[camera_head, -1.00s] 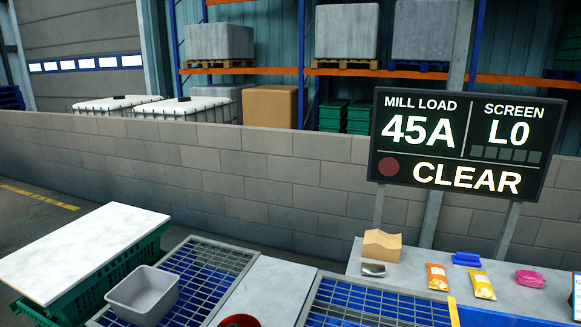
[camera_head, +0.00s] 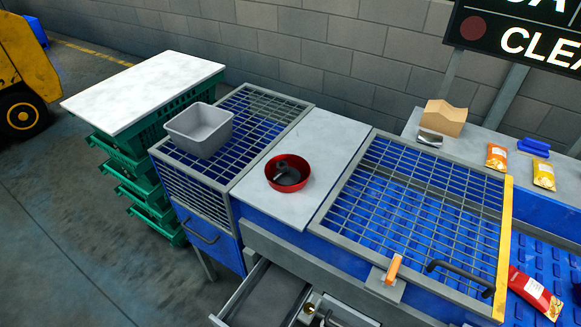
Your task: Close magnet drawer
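The drawer (camera_head: 268,297) shows at the bottom of the view, below the blue and grey machine housing. It is pulled out, with a grey interior and a light metal rim. Its front end is cut off by the bottom edge of the picture. A small brass-coloured round part (camera_head: 309,308) and a dark curved part sit at its right side; I cannot tell exactly what they are. Neither of my grippers is in view.
A red bowl (camera_head: 300,183) with dark items stands on a pale plate (camera_head: 318,138) between two mesh-covered sections. A grey bin (camera_head: 199,131) sits on the left mesh. Green crates (camera_head: 133,166) stand at left. An orange latch (camera_head: 393,269) is right of the drawer. Floor at lower left is clear.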

